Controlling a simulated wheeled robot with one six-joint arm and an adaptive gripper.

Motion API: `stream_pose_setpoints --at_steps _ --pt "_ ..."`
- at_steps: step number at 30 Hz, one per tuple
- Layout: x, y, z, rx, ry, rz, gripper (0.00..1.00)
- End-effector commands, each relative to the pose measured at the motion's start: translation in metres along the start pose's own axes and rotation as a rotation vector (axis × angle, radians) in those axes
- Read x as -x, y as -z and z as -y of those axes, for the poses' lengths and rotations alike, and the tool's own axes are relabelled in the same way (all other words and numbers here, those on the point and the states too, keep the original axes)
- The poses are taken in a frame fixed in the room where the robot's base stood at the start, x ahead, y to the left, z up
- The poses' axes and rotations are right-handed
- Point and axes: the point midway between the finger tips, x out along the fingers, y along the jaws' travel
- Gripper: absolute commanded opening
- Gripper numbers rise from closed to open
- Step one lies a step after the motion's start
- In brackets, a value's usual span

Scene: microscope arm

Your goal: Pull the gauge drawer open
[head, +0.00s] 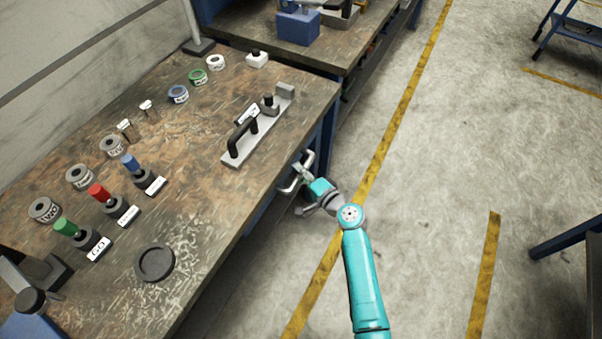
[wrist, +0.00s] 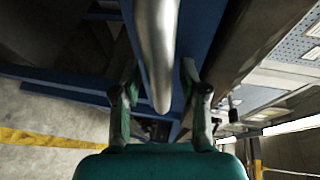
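The gauge drawer's silver handle (head: 287,188) sticks out below the front edge of the workbench. In the wrist view the handle (wrist: 157,45) is a smooth metal bar running down between my two fingers. My gripper (head: 304,184) is at the handle, its fingers on either side of the bar. In the wrist view my gripper (wrist: 160,80) is open, with a gap between the bar and each finger. The drawer front is mostly hidden under the tabletop and by my gripper, so how far it stands out cannot be told.
The wooden workbench (head: 205,225) holds ring gauges, coloured-handled plug gauges with labels, and a metal plate with a black handle (head: 243,137). A second bench (head: 345,45) stands behind.

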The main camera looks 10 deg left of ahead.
Motion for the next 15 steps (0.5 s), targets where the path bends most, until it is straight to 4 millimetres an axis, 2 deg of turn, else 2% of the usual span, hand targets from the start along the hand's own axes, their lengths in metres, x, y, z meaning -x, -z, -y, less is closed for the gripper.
stream_pose_setpoints --at_steps 1,4,15 --pt "0.0001 0.0 0.0 0.0 0.0 0.0 0.25" --pt "0.0002 0.0001 -0.0001 0.0 0.0 0.0 0.0" --pt "0.0046 0.0021 -0.0015 0.0 -0.001 -0.001 0.0"
